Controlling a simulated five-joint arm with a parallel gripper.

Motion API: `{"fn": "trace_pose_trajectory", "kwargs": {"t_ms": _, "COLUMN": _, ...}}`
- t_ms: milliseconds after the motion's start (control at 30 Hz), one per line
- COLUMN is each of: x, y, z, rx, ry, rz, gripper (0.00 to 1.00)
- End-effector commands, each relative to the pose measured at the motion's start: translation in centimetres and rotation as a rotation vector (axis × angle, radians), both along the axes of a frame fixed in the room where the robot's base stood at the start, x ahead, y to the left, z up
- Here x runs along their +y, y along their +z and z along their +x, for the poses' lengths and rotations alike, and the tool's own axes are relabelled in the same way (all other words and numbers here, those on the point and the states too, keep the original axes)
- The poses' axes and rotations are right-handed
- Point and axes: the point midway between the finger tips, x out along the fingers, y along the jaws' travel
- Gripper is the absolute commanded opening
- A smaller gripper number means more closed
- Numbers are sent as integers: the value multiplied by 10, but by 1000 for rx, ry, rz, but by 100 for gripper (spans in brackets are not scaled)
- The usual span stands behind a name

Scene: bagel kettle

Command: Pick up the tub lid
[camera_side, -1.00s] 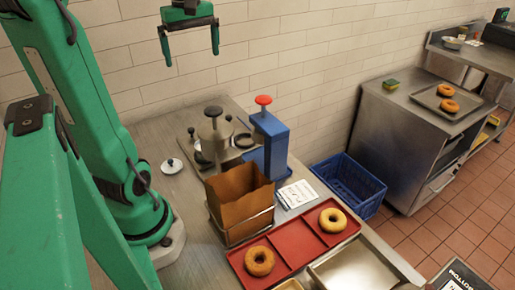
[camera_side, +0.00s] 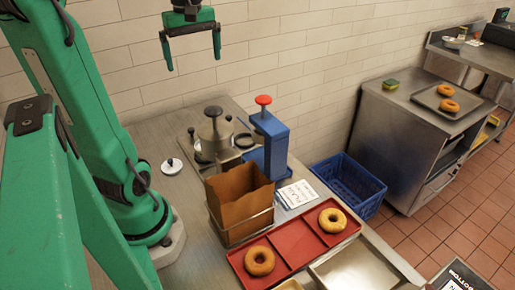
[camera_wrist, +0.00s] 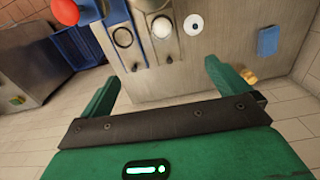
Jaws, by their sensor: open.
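The tub lid, a small white disc with a dark knob, lies on the steel counter near my arm's base in the side view (camera_side: 172,166). A white disc with a dark centre, which looks like the same lid, shows at the top of the wrist view (camera_wrist: 194,25). My gripper (camera_side: 193,62) is open and empty, high above the counter against the tiled wall. It is well apart from the lid. Its two green fingers also show spread in the wrist view (camera_wrist: 160,72).
A metal kettle (camera_side: 214,134) and a blue dispenser with a red knob (camera_side: 270,140) stand right of the lid. A brown paper bag (camera_side: 240,200) and a red tray (camera_side: 292,252) with bagels are nearer. A blue crate (camera_side: 350,185) is on the floor.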

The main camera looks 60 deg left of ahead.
Motion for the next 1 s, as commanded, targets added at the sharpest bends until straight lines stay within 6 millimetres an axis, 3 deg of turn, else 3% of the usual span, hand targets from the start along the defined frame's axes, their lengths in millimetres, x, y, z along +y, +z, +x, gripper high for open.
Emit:
{"fn": "trace_pose_trajectory", "kwargs": {"t_ms": 100, "x": 0, "y": 0, "z": 0, "rx": 0, "ry": 0, "rz": 0, "gripper": 87}}
{"fn": "trace_pose_trajectory", "kwargs": {"t_ms": 400, "x": 1, "y": -2, "z": 0, "rx": 1, "ry": 8, "rz": -1, "gripper": 87}}
{"fn": "trace_pose_trajectory", "kwargs": {"t_ms": 567, "x": 7, "y": -17, "z": -3, "rx": 4, "ry": 82, "rz": -3, "gripper": 87}}
{"fn": "trace_pose_trajectory", "kwargs": {"t_ms": 767, "x": 25, "y": -66, "z": -17, "rx": 8, "ry": 331, "rz": -8, "gripper": 87}}
{"fn": "trace_pose_trajectory", "kwargs": {"t_ms": 1000, "x": 41, "y": -149, "z": -55, "rx": 11, "ry": 782, "rz": -12, "gripper": 87}}
